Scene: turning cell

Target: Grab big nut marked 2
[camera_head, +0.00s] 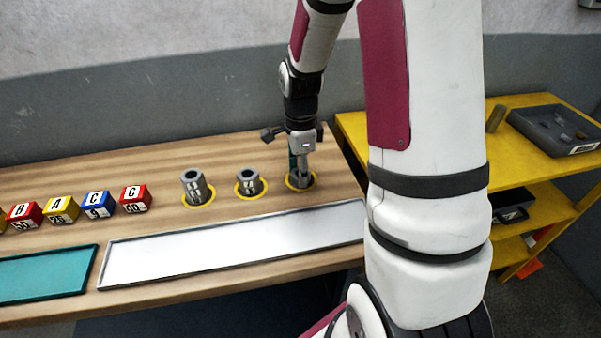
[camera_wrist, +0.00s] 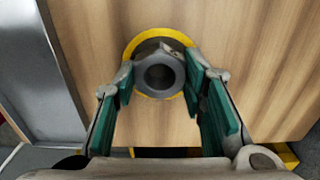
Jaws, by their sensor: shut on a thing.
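A grey big nut (camera_wrist: 159,74) with a round hole sits between the green-padded fingers of my gripper (camera_wrist: 160,85) in the wrist view. The fingers press on it from both sides. It stands over a yellow ring on the wooden table. In the head view my gripper (camera_head: 301,165) reaches down over the rightmost yellow ring (camera_head: 301,181) and mostly hides the nut there. No number on the held nut can be read. Two other grey pieces, a taller one (camera_head: 195,187) and a shorter one (camera_head: 249,182), stand in yellow rings to the left, with small markings.
Lettered cubes (camera_head: 97,204) stand in a row at the left. A white tray (camera_head: 235,247) and a teal tray (camera_head: 45,273) lie along the table's front. A yellow shelf (camera_head: 515,181) with a dark bin (camera_head: 556,130) stands at the right.

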